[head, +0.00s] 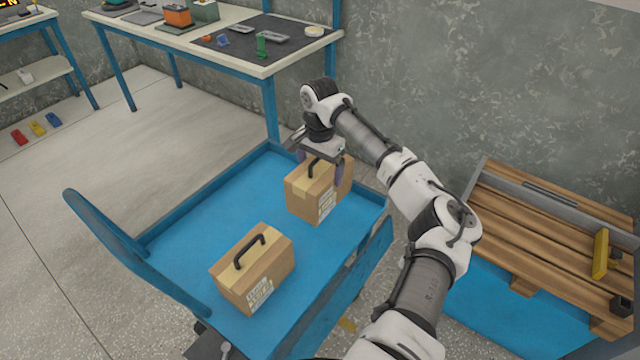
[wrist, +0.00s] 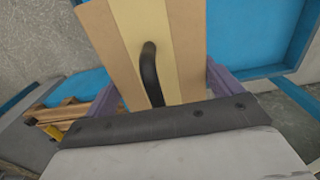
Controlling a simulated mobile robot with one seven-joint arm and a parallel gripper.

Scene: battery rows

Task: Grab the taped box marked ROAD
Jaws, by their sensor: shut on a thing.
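Two brown taped boxes with black handles are on a blue cart (head: 185,225). The far box (head: 305,201) is at the cart's back right corner and has a white label low on its side. The near box (head: 252,280) is closer to the front and also has a label. The print on both labels is too small to read. My gripper (head: 322,165) is over the far box, its fingers down along two opposite sides and shut on it. In the wrist view, the far box (wrist: 183,45) fills the space between the fingers, with its handle and tape strip showing.
A raised blue handle (head: 135,250) stands at the cart's left side. A wooden pallet (head: 550,230) with a yellow item (head: 600,254) is at right. A workbench (head: 225,50) with tools is behind. The cart's left part is clear.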

